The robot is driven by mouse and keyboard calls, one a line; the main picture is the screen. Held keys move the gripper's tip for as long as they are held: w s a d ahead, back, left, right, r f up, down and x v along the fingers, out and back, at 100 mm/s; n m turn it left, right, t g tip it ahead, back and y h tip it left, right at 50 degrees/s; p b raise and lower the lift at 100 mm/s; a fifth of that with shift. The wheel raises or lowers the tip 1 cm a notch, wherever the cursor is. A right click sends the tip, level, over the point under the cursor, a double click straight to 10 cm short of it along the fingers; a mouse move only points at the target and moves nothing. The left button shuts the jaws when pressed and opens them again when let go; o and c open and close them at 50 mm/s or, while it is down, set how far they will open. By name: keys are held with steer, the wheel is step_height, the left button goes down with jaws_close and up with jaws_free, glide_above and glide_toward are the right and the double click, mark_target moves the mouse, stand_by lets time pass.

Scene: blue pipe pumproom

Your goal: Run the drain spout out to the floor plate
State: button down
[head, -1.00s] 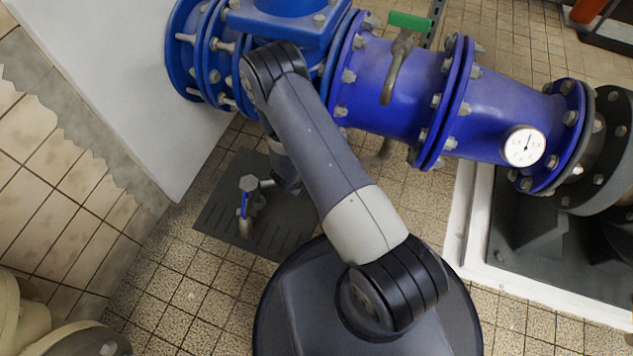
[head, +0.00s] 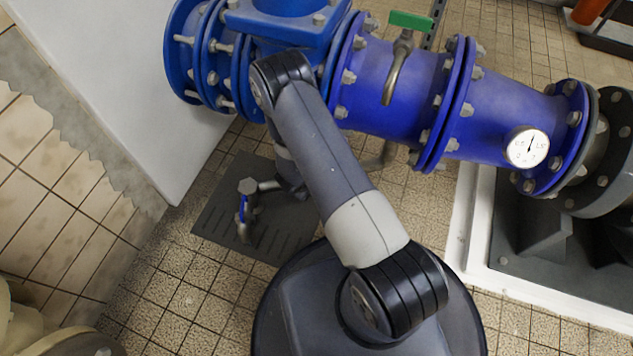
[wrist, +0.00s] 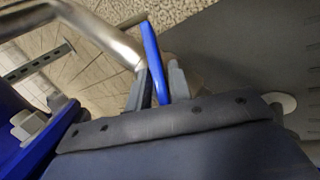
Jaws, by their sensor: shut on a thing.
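The dark grey slotted floor plate (head: 212,219) lies on the tiles left of my arm in the head view. A metal fitting (head: 248,187) with a blue part and a downturned end stands over it. In the wrist view my gripper (wrist: 160,92) is shut on a thin blue handle (wrist: 151,48). A bent bare-metal pipe, the drain spout (wrist: 105,34), curves down right beside the handle.
A large blue pipe (head: 400,95) with bolted flanges, a green-handled valve (head: 410,20) and a gauge (head: 527,147) crosses behind my arm. A white wall (head: 120,90) stands at the left, and a white-edged plinth (head: 465,215) at the right.

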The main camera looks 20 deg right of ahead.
steer(key=shift+r+p, duration=0.15)
steer(key=shift+p, duration=0.35)
steer(key=shift+r+m+y+p, duration=0.15)
steer(key=shift+m+y+p, duration=0.25)
steer(key=shift+m+p, duration=0.35)
steer(key=m+g+y+p, duration=0.1)
steer(key=m+p, duration=0.1)
steer(key=p, duration=0.1)
steer(key=shift+d, duration=0.1)
steer(key=shift+f+m+g+y+p, duration=0.3)
steer(key=shift+m+y+p, duration=0.1)
steer(key=shift+m+y, duration=0.55)
steer(key=shift+m+b, duration=0.4)
steer(key=shift+b, duration=0.1)
steer(key=shift+y, duration=0.25)
